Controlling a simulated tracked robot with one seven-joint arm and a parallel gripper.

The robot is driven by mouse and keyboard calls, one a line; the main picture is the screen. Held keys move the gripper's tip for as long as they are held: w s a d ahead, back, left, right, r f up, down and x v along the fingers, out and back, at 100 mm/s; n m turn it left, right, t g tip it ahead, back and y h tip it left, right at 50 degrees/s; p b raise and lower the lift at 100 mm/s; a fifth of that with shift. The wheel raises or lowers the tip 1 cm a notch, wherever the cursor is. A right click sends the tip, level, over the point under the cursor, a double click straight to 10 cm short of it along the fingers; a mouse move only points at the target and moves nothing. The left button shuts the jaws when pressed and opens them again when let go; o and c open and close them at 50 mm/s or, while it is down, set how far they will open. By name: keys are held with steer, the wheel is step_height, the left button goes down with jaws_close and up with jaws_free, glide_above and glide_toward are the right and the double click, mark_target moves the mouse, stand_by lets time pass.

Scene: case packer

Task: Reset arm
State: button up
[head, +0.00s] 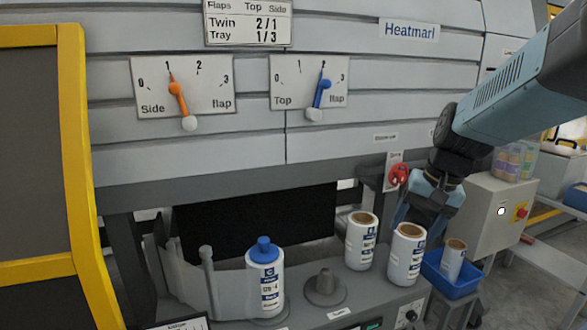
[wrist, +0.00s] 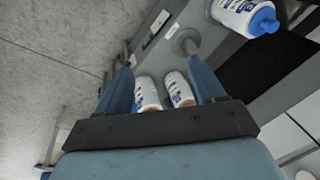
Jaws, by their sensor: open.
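My gripper (head: 425,208) hangs at the right of the head view, pointing down near two white bottles with open brown tops (head: 361,240) (head: 407,253). In the wrist view its two blue fingers (wrist: 160,70) are spread apart. The white bottles (wrist: 147,94) (wrist: 178,88) show between the fingers, and nothing is visibly gripped. My arm comes in from the upper right of the head view. A white bottle with a blue cap (head: 266,278) stands on the grey ledge at the left of a bare round peg (head: 325,285).
A blue bin (head: 450,285) holding another white bottle (head: 453,258) sits right of the ledge. The panel has an orange side-flap lever (head: 179,98) and a blue top-flap lever (head: 320,93). A red knob (head: 398,174) and a grey box with a red button (head: 521,212) are close to my arm.

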steer(key=s+r+n+t+h, duration=0.1)
steer(key=s+r+n, duration=0.1)
steer(key=s, duration=0.3)
steer(key=s+a+r+n+t+h, duration=0.1)
steer(key=s+r+n+t, duration=0.1)
steer(key=s+r, duration=0.1)
steer(key=shift+s+r, duration=0.25)
steer(key=shift+s, duration=0.6)
steer(key=shift+c, duration=0.3)
